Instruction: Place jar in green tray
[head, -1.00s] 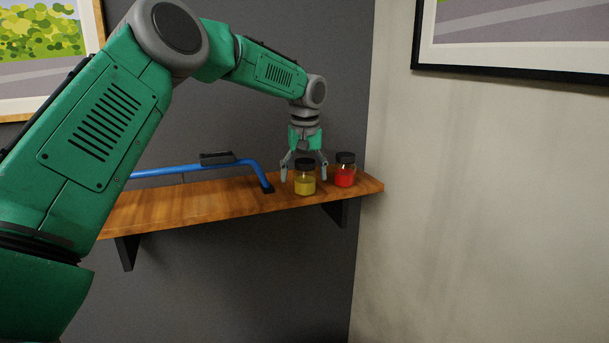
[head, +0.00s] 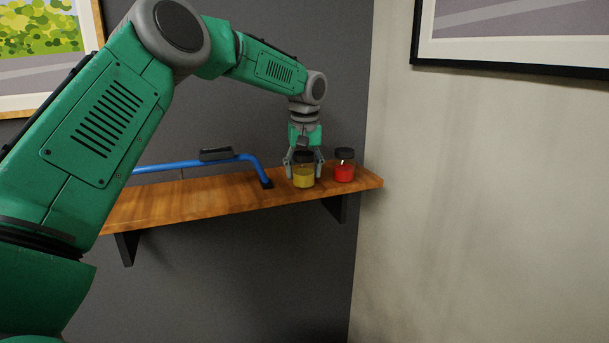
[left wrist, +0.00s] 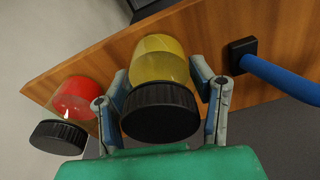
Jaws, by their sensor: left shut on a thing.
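A jar with yellow contents and a black lid (head: 303,176) stands upright on the wooden shelf (head: 200,201). It also shows between my fingers in the left wrist view (left wrist: 160,62). My left gripper (head: 304,174) points down over it and is shut on it, one finger at each side. A second jar with red contents and a black lid (head: 344,172) stands just to the right; it also shows at the left of the left wrist view (left wrist: 75,98). The green tray is not in view. My right gripper is not in view.
A dark wall is behind the shelf, and a pale wall (head: 480,200) is at the right.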

